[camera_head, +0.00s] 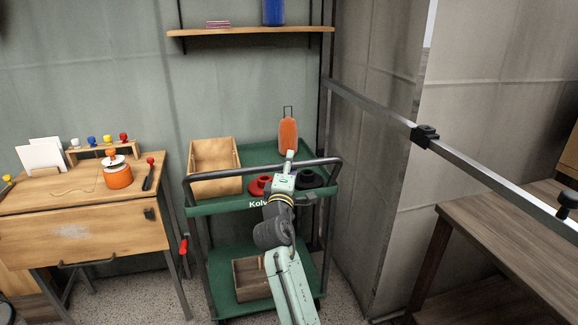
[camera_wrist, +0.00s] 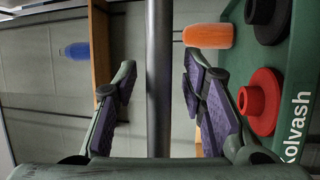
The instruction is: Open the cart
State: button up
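The cart is a green two-shelf cart (camera_head: 225,207) with "Kolvash" lettering and a dark bar handle (camera_head: 330,161) along its near top edge. My gripper (camera_head: 287,165) is at the handle's middle, above the top shelf. In the wrist view my gripper (camera_wrist: 160,75) is open, its fingers apart with purple pads. The grey handle bar (camera_wrist: 158,70) runs between the fingers in the picture; neither finger visibly presses on it. I cannot tell how deep the bar sits between them. The cart's green edge (camera_wrist: 298,95) is at right. My arm hides part of the cart's front.
The top shelf holds a wooden box (camera_head: 214,182), a red round piece (camera_head: 257,187), a black one (camera_head: 309,179) and an upright orange object (camera_head: 287,133). A wooden box (camera_head: 252,285) is below. A wooden desk (camera_head: 85,240) stands left, a metal rail (camera_head: 380,111) and wooden table (camera_head: 500,220) right.

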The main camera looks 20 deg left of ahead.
jog(key=shift+c, duration=0.5)
grip_shut()
